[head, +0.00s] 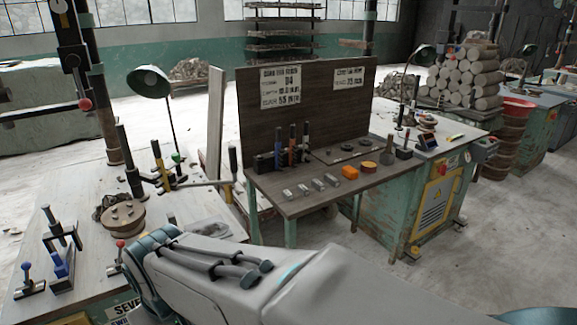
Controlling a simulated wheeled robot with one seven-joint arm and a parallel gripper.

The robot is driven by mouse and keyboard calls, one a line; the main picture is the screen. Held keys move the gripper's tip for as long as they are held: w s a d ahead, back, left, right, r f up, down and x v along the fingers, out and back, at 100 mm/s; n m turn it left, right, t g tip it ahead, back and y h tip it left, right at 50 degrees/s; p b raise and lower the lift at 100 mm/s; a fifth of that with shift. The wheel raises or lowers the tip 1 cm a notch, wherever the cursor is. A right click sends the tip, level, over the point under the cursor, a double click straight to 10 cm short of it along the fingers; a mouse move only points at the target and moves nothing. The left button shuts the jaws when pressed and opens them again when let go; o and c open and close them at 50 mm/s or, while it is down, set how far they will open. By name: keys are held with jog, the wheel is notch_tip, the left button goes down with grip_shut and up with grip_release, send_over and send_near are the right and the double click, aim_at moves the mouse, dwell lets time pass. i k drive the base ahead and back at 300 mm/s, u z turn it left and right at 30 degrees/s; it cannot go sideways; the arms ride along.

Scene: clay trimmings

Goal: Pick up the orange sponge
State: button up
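An orange block (349,172), which looks like the orange sponge, lies on the dark wooden bench top (318,205) near its front edge. A smaller, darker orange-brown piece (369,167) lies just to its right, close to it. Several small metal cylinders lie in a row to the left of the block. My arm crosses the lower middle of the head view, in front of the bench and well apart from the block. My gripper is not in view.
A rack of upright tools (292,146) stands on the bench's left part, before a tall dark board (312,105). A green lamp (149,82) stands behind the cluttered left table (85,262). A green cabinet (436,200) stands at right. The floor at lower right is clear.

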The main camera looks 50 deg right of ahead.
aim_at(349, 172)
jog(key=z, duration=2.1)
